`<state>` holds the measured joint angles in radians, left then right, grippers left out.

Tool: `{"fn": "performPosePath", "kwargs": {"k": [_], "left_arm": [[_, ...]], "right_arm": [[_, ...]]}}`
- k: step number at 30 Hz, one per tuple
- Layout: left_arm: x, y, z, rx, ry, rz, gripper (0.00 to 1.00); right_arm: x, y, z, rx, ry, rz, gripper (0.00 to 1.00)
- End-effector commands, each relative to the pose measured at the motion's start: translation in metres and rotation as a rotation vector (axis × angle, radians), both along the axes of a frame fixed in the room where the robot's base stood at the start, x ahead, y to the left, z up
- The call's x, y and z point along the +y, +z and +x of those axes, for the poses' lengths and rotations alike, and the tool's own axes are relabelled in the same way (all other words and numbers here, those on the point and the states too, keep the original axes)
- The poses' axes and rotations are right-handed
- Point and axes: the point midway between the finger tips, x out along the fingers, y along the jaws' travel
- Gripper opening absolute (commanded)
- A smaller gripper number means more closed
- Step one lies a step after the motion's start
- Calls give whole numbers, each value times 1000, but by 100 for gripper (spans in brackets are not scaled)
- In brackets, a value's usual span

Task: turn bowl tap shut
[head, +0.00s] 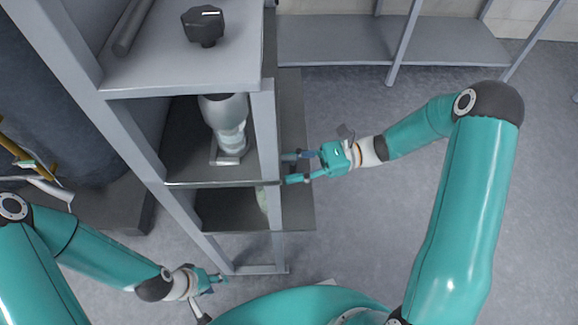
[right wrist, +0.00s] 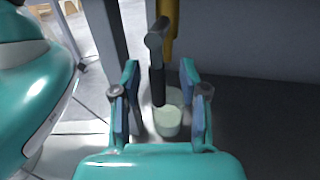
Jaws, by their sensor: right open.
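In the head view my right gripper (head: 284,168) is beside the shelf's right post, and the tap is not discernible there.
A grey shelf frame (head: 262,130) has its right post close to my right gripper. A black knob (head: 203,25) sits on its top shelf. A pale green cylinder (right wrist: 168,118) shows beyond the fingers. Another rack (head: 330,40) stands behind. The floor at right is clear.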

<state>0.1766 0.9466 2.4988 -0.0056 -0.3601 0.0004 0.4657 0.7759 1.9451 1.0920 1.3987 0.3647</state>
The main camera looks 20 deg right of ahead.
Motion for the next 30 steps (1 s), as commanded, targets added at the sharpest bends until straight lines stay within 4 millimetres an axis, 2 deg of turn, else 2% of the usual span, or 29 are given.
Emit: {"fn": "performPosePath", "kwargs": {"k": [7,12,15,23,24,30], "left_arm": [[0,0,0,0,0,0,40],[0,0,0,0,0,0,40],[0,0,0,0,0,0,40],[0,0,0,0,0,0,40],[-1,0,0,0,-2,0,40],[0,-1,0,0,0,0,40]], "right_arm": [[1,0,0,0,1,0,42],[1,0,0,0,1,0,14],[1,0,0,0,1,0,0],[1,0,1,1,-1,0,0],[9,0,1,2,1,0,0],[5,0,4,-16,6,-4,0]]}}
